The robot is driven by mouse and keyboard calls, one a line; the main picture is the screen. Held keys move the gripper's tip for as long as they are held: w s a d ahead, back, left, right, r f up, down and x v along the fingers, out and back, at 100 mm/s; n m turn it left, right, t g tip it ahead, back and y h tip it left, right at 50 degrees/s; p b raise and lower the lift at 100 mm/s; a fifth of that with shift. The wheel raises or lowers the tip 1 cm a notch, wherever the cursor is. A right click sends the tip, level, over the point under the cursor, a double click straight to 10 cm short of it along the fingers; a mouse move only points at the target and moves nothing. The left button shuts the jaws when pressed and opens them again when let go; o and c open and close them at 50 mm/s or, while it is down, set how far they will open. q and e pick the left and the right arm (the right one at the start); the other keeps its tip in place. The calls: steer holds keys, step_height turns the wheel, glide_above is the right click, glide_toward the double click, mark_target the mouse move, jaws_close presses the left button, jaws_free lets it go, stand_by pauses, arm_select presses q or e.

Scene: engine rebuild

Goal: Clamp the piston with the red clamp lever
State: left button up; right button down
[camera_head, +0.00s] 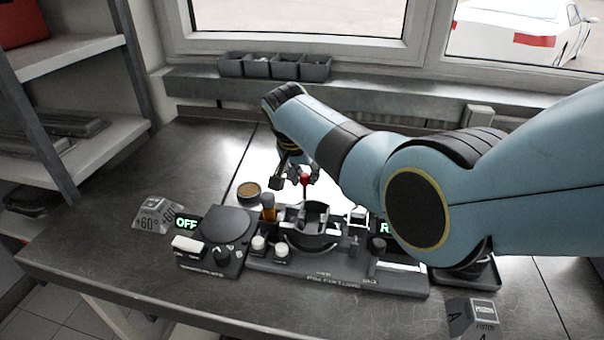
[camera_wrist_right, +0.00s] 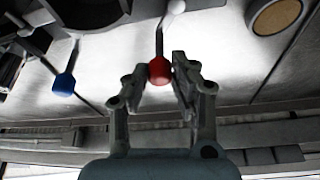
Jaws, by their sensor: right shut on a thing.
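The red clamp lever (camera_head: 304,178) stands at the back of the dark fixture (camera_head: 340,279), its red ball knob upright. In the right wrist view, the red knob (camera_wrist_right: 159,71) sits between the fingertips of my right gripper (camera_wrist_right: 161,75). The right gripper (camera_head: 294,181) is shut on the knob, reaching it from behind the fixture. A dark round holder (camera_head: 312,238) stands in the middle of the fixture. I cannot clearly tell the piston from this holder. My left gripper is not in view.
A blue-knobbed lever (camera_wrist_right: 64,84) stands beside the red one. A heater-like unit (camera_head: 226,224) with an OFF display is left of the fixture. A brown-topped disc (camera_head: 249,188) lies behind it. My right arm covers the right side.

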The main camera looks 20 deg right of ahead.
steer(key=shift+s+m, duration=0.15)
steer(key=shift+m, duration=0.25)
steer(key=c, duration=1.1)
jaws_free()
steer(key=v, duration=1.2)
steer(key=shift+f, duration=0.1)
